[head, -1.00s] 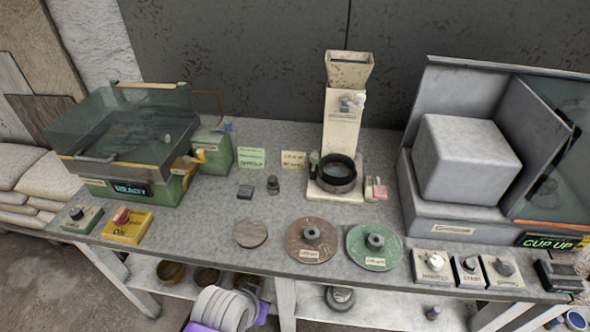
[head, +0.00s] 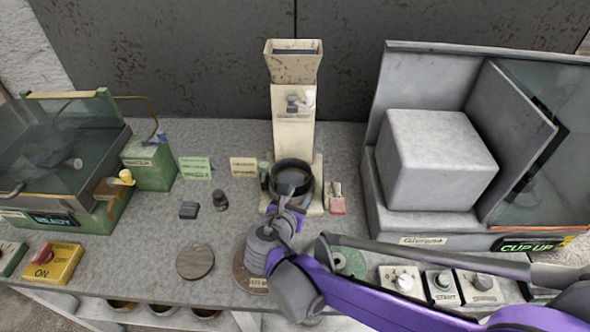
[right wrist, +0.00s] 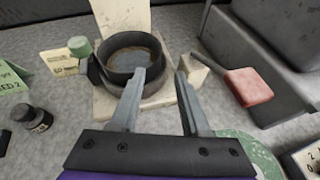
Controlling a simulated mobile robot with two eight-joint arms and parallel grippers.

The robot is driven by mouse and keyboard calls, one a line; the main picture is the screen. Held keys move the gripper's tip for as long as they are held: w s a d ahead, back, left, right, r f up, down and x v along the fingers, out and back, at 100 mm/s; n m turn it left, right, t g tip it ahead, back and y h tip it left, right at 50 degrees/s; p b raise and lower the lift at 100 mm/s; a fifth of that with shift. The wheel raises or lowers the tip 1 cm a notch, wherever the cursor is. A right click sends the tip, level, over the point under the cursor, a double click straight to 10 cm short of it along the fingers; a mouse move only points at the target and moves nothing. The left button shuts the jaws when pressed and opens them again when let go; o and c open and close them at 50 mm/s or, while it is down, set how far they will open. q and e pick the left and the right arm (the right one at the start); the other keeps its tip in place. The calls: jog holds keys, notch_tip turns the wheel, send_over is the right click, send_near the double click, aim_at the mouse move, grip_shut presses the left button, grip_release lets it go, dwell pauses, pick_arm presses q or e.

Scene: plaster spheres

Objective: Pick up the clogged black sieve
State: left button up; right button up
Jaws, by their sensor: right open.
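The black sieve (head: 292,168) sits upright on the base of the cream hopper machine (head: 294,105) in the middle of the table. In the right wrist view the sieve (right wrist: 121,62) is a round black ring with a brownish-grey mesh inside. My right gripper (right wrist: 166,75) is open and empty. Its left finger overlaps the sieve's near right rim in the picture, and its right finger is to the right of the sieve. I cannot tell whether a finger touches the rim. In the head view my right gripper (head: 288,200) reaches the sieve's near side. My left gripper is out of view.
A red-ended block (right wrist: 247,86) lies to the right of the sieve. A small dark bottle (head: 220,200) and label cards (head: 196,168) stand to the left. A large grey machine (head: 437,160) limits room on the right. A wooden disc (head: 195,262) lies in front.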

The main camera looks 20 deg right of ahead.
aim_at(302, 187)
jog(key=shift+n, duration=0.4)
jog(key=x, duration=0.4)
jog(key=shift+w+d+r, duration=0.1)
jog(key=shift+w+r, duration=0.05)
jog(key=shift+w, duration=0.25)
jog(key=shift+x, duration=3.2)
jog(key=shift+s, duration=0.1)
jog(key=shift+c, duration=0.3)
grip_shut()
